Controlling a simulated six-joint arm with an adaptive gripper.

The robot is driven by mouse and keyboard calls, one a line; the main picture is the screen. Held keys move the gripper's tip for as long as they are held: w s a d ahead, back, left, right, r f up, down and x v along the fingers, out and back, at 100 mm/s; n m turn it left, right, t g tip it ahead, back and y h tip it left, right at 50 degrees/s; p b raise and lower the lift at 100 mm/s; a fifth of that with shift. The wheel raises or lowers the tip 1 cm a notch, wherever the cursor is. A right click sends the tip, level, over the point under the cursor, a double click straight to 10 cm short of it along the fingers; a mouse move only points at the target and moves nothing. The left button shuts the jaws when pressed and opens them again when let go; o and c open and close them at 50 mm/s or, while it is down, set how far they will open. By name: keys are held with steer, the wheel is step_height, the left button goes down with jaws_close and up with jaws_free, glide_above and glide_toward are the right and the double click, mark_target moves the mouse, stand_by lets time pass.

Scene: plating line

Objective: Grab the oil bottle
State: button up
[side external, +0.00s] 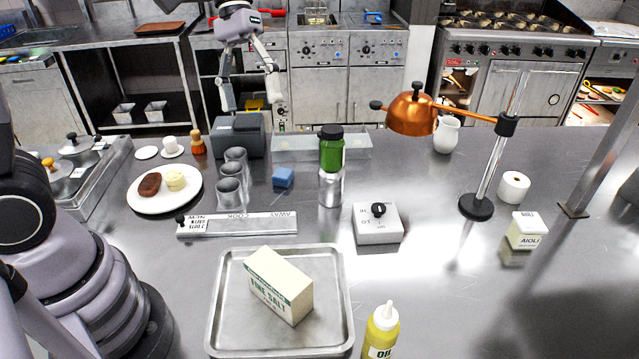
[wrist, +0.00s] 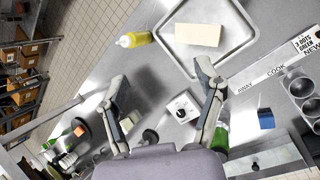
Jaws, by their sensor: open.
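The oil bottle (side external: 381,335) is yellow with a pale nozzle cap and an OIL label. It stands upright at the front of the steel counter, just right of the tray, its base cut off by the frame edge. In the wrist view the oil bottle (wrist: 138,40) shows at upper left, beside the tray. My gripper (side external: 250,106) is open and empty, high over the back of the counter near the grey box, far from the bottle. In the wrist view my gripper's fingers (wrist: 160,85) are spread wide with nothing between them.
A metal tray (side external: 225,320) holds a fine salt box (side external: 278,285).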

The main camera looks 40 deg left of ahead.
steer(key=w+d+f+n+g+h, duration=0.25)
steer(key=w+d+f+g, duration=0.4)
steer(key=d+f, duration=0.4)
steer(key=n+g+h, duration=0.4)
steer(key=h, duration=0.2)
glide_toward(383, 308)
steer(key=d+x, duration=0.1)
steer(key=x, duration=0.3)
steer(key=shift+t+y, duration=0.25)
steer(key=x, duration=0.6)
steer(key=shift+s+f, duration=0.25)
steer(key=shift+s, duration=0.1)
jaws_close()
